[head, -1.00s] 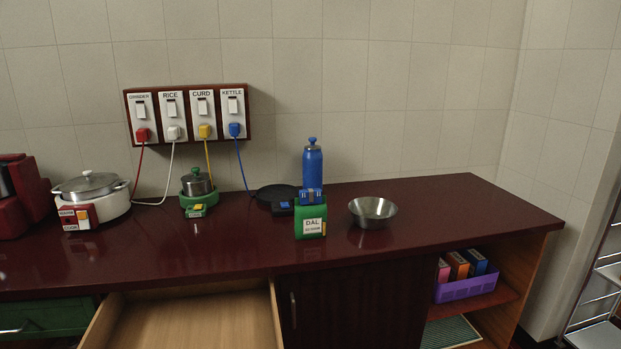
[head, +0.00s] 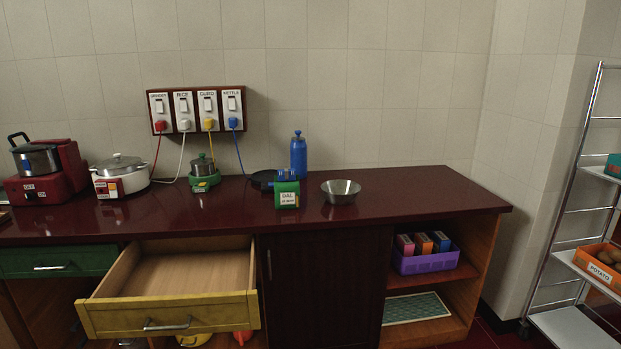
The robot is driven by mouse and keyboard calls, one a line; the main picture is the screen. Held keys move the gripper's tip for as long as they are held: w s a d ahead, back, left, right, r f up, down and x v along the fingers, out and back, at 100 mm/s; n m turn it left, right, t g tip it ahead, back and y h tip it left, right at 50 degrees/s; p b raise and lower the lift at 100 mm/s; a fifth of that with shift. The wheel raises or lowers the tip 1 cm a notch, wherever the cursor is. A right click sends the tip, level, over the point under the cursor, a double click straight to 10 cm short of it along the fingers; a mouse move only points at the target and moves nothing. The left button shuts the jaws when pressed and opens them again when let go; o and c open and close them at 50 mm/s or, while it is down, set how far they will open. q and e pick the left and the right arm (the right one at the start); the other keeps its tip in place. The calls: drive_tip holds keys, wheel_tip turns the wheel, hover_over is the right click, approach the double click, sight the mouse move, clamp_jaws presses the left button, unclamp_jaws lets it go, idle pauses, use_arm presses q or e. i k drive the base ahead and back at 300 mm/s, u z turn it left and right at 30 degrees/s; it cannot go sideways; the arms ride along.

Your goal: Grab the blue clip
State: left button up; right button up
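The blue clip (head: 286,175) sits on top of the green DAL packet (head: 287,193), which stands upright on the dark red counter. The clip is in front of the black kettle base and the blue bottle. Neither of my grippers shows in the head view.
A steel bowl (head: 341,191) stands right of the packet and a blue bottle (head: 298,156) behind it. A black round base (head: 262,180) is just left. The yellow-fronted drawer (head: 170,314) is open and sticks out below the counter (head: 420,195). A metal rack (head: 568,220) stands at right.

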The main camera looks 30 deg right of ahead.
sight(283, 176)
drive_tip(key=z, duration=2.45)
drive_tip(key=i, duration=3.8)
drive_tip(key=u, duration=2.3)
